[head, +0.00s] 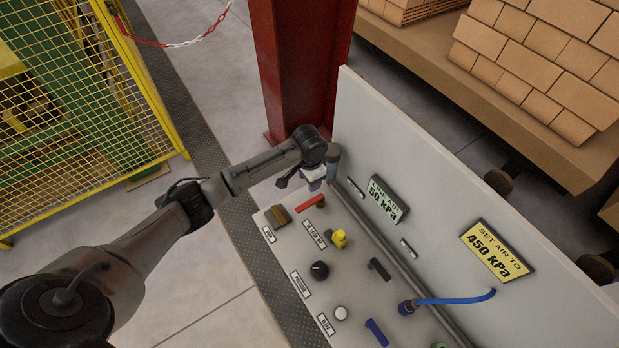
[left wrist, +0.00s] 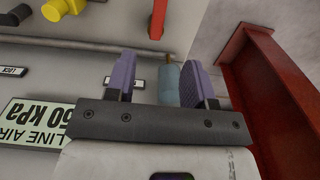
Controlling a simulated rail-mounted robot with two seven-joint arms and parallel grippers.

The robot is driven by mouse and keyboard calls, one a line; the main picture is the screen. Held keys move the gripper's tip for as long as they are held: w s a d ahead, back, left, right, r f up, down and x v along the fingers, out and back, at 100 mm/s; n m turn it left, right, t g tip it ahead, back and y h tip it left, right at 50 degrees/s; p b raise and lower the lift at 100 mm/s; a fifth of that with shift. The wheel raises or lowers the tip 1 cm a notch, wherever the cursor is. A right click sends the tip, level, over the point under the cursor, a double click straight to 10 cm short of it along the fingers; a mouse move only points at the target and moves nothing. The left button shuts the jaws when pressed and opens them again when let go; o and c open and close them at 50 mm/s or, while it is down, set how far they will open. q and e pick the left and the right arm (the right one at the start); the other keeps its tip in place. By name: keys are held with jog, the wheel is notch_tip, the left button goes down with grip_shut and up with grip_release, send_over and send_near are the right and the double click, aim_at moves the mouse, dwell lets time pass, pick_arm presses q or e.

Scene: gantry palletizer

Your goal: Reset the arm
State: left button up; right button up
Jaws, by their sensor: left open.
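My left gripper (head: 314,180) is above the far end of the control panel (head: 285,250), close to the upright board and the red column. In the left wrist view its two purple fingers (left wrist: 158,65) stand apart with nothing gripped. A teal cylinder (left wrist: 168,82) shows between and beyond them; whether they touch it I cannot tell. The cylinder also shows in the head view (head: 333,160), beside the gripper. My left arm reaches in from the left, bent at the elbow. My right gripper is in neither view.
The panel carries a red handle (head: 310,203), yellow knob (head: 339,239), black knob (head: 320,270) and blue hose (head: 455,300). The board bears a "LINE AIR 50 kPa" sign (head: 386,200) and a "SET AIR TO 450 kPa" sign (head: 495,250). A red column (head: 295,60) and yellow fence (head: 90,110) stand nearby.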

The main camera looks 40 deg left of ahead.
pick_arm(q)
jog(key=shift+r, duration=0.15)
dwell(0.5)
jog(key=w+d+r+m+t+y, duration=0.1)
jog(key=w+d+r+t, duration=0.15)
jog(key=r, duration=0.45)
jog(key=w+d+r+m+t+y, duration=0.1)
jog(key=w+d+r+t, duration=0.1)
jog(key=r+t, duration=0.35)
jog(key=s+d+r+t+h+p, duration=0.1)
jog(key=s+d+r+t+p, duration=0.1)
jog(key=s+d+r, duration=0.5)
jog(key=s+f+n+g+p, duration=0.1)
jog(key=s+f, duration=0.3)
jog(key=s, duration=0.6)
jog(key=s+f+n+g+p, duration=0.1)
jog(key=s+f+g, duration=0.2)
jog(key=s, duration=0.7)
jog(key=s+d+f+n+g+h+p, duration=0.1)
jog(key=s+f+g+p, duration=0.1)
jog(key=s+f, duration=0.5)
jog(key=s, duration=0.2)
jog(key=shift+s, duration=0.4)
